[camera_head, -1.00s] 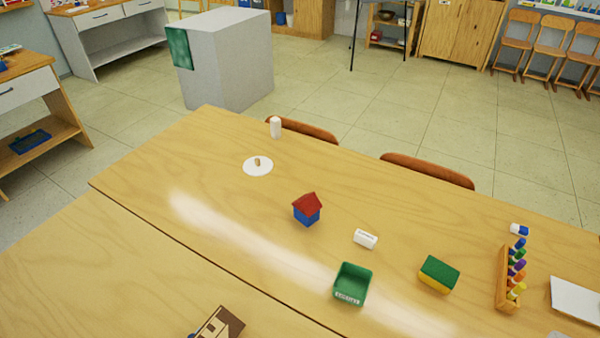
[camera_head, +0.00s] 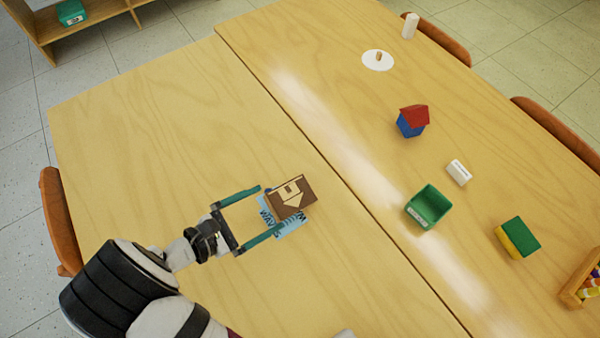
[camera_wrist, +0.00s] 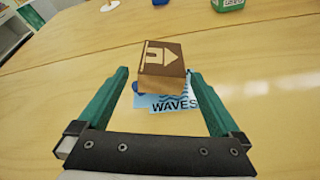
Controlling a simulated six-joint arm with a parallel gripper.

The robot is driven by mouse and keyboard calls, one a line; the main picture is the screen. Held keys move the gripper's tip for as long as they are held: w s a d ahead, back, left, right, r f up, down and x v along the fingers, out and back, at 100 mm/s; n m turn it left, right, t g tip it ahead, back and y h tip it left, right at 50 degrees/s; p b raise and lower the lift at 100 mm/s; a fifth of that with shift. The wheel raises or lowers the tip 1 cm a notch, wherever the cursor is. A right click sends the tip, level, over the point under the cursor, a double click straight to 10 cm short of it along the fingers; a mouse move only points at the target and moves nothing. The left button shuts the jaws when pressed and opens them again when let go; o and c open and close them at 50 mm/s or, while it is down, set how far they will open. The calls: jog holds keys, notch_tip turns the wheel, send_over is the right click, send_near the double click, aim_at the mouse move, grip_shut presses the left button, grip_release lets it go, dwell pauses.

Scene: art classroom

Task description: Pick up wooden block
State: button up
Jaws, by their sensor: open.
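The wooden block (camera_head: 296,190) is brown on top with a pale house-like print and has lighter wooden sides. It rests on or against a blue printed card (camera_head: 268,215) on the near table. My gripper (camera_head: 271,207) is open and empty, its two green fingers pointing at the block. In the wrist view the block (camera_wrist: 162,80) appears centred between the fingertips (camera_wrist: 160,74), with a gap on each side. I cannot tell how far the tips reach along its sides. The card (camera_wrist: 168,103) reads "WAVES" and is partly hidden by the block.
A small blue thing (camera_wrist: 138,88) peeks out at the block's left. On the other table are a green bin (camera_head: 428,208), a red-and-blue house (camera_head: 412,121), a white eraser-like piece (camera_head: 459,172) and a green-and-yellow block (camera_head: 518,238). The near table around the block is mostly clear.

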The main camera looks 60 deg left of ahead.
aim_at(292, 208)
jog(key=x, duration=1.1)
jog(key=shift+d+f, duration=0.1)
jog(key=shift+f, duration=0.25)
jog(key=c, duration=1.4)
jog(key=shift+r, duration=0.45)
jog(key=r, duration=0.2)
jog(key=d+r, duration=0.1)
jog(key=r, duration=0.1)
jog(key=shift+w, duration=0.4)
jog(key=w+d+r, duration=0.6)
jog(key=d, duration=0.2)
jog(key=s+a+f+n+y, duration=0.1)
jog(key=s+a+f+n, duration=0.1)
jog(key=s, duration=0.1)
jog(key=s+a+f+n+y, duration=0.2)
jog(key=s+n, duration=0.1)
jog(key=s+a+f+n+y, duration=0.1)
jog(key=s+a+f+n, duration=0.1)
jog(key=s+f, duration=0.1)
jog(key=shift+s+a+y, duration=0.3)
jog(key=shift+s+a+f, duration=0.1)
jog(key=shift+a+f, duration=0.05)
jog(key=shift+f, duration=1)
jog(key=shift+s+a+f, duration=0.1)
jog(key=shift+f, duration=1)
